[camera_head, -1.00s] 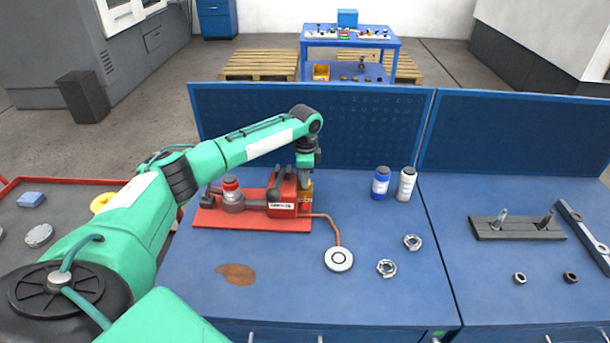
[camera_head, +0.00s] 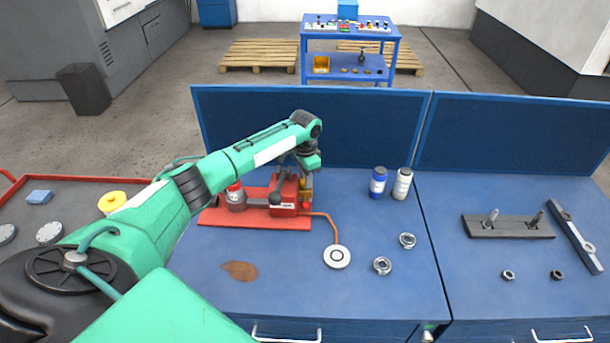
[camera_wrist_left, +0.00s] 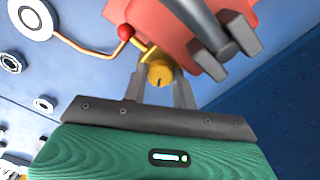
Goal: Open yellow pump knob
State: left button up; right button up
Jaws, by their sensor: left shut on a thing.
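The red pump (camera_head: 284,198) sits on a red base plate (camera_head: 250,218) on the blue workbench, with a dark lever in front of its body. Its yellow knob (camera_wrist_left: 160,73) shows in the left wrist view between the two grey fingers of my left gripper (camera_wrist_left: 161,80). The fingers are shut on the knob from both sides. In the head view my left gripper (camera_head: 306,184) comes down at the right end of the pump, where only a bit of yellow shows. My right gripper is in neither view.
A copper line runs from the pump to a round gauge (camera_head: 337,257). A blue bottle (camera_head: 378,183) and a white bottle (camera_head: 402,184) stand to the right. Two nuts lie in front of them. A blue back panel (camera_head: 370,130) rises behind. The bench's front middle is mostly clear.

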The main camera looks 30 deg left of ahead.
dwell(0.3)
pick_arm(q)
jog(key=o, duration=1)
jog(key=shift+c, duration=0.2)
jog(key=shift+r, duration=0.1)
jog(key=shift+w+r+p, duration=0.15)
jog(key=shift+r+p, duration=0.6)
jog(key=shift+p, duration=0.15)
notch_tip(320, 180, up, 6)
jog(key=p, duration=0.5)
jog(key=shift+d+r+p, duration=0.15)
jog(key=shift+p, duration=0.2)
